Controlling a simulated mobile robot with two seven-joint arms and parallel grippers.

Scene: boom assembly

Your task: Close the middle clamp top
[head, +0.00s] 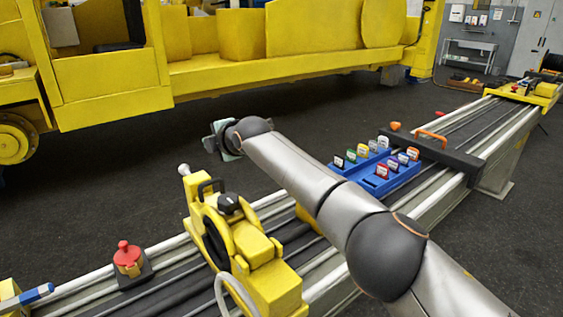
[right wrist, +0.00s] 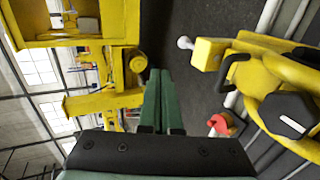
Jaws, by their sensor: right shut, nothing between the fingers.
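The middle clamp (head: 262,262) is yellow and stands on the rail bench, left of my right arm in the head view. Its top (head: 195,200) carries a black handle, a black knob (head: 229,203) and a pale ball-tipped rod (head: 184,169). The clamp top also shows at the right of the right wrist view (right wrist: 265,90). My left gripper is out of view.
A red-knobbed device (head: 128,260) sits on the rails left of the clamp. A blue tray (head: 352,172) with several colored tags lies behind my right arm. A large yellow machine (head: 200,75) stands at the back. Open dark floor lies between machine and bench.

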